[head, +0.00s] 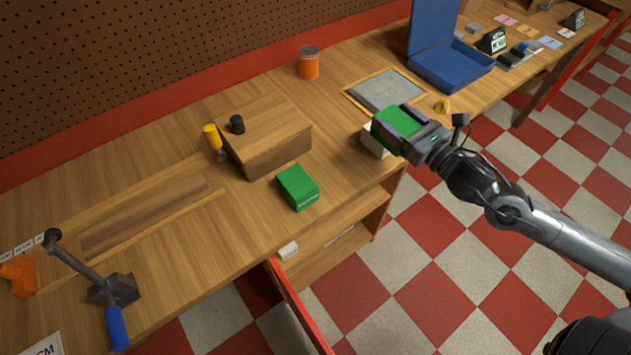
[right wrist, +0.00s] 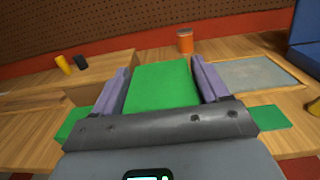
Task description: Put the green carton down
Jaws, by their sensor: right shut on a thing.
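My right gripper (head: 402,122) is shut on a green carton (head: 392,116), near the bench's front edge. In the right wrist view the green carton (right wrist: 162,84) lies between the two purple finger pads. A white block (head: 374,141) shows just below it; I cannot tell whether they touch. A second green carton (head: 298,188) lies on the bench, left of the gripper and in front of a wooden box. Green patches (right wrist: 268,117) show on both sides of the gripper in the right wrist view; what they belong to is unclear. My left gripper is not in view.
An orange can (head: 309,63), a grey framed panel (head: 385,90) and a blue case (head: 452,72) stand farther back.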

